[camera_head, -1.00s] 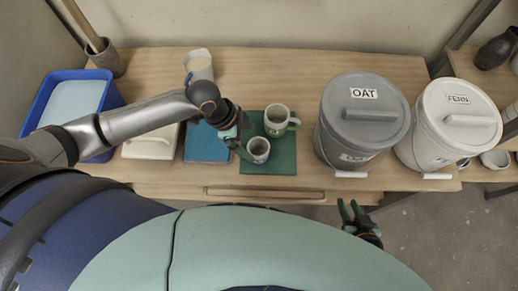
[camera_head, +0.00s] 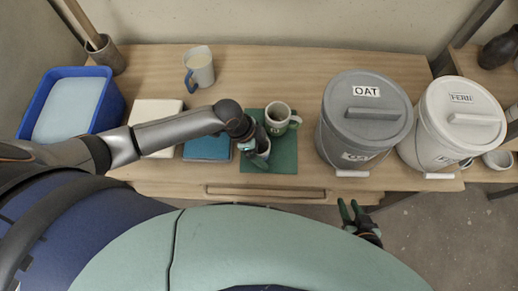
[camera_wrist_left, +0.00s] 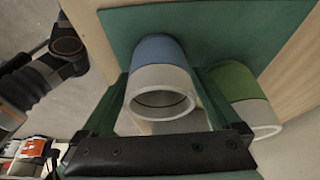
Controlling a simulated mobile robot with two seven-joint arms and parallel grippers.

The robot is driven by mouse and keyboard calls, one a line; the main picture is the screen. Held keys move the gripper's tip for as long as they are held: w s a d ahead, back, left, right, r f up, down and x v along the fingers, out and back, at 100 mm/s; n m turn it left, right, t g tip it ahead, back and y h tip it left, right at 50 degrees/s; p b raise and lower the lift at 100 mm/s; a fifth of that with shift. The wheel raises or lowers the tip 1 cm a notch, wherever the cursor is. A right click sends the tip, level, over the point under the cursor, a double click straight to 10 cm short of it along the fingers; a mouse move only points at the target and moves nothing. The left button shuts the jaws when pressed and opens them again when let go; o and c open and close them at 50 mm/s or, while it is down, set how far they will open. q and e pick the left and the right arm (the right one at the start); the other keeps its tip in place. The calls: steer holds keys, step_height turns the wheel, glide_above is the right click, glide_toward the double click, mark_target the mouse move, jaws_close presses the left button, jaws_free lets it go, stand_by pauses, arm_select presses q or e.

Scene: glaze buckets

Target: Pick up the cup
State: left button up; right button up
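A small white cup with a blue band (camera_wrist_left: 163,70) stands upright on the green mat (camera_wrist_left: 125,25), between the two fingers of my left gripper (camera_wrist_left: 163,110) in the left wrist view. The fingers look spread on either side of it, with small gaps. In the head view, my left gripper (camera_head: 254,153) hides much of this cup (camera_head: 264,146). A second mug, with a green band (camera_wrist_left: 238,82), stands close beside it; in the head view this mug (camera_head: 278,119) is just behind, with its handle to the right. My right gripper (camera_head: 349,213) is open and empty in front of the table.
A grey lidded bucket marked OAT (camera_head: 340,125) and a white one marked FERN (camera_head: 430,120) stand at the right. A jug with a blue handle (camera_head: 201,72), a blue book-like block (camera_head: 207,148), a white block (camera_head: 158,113) and a blue tub (camera_head: 115,104) are at the left.

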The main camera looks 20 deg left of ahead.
arm_select(q)
steer(key=c, duration=1.3)
steer(key=shift+r, duration=0.1)
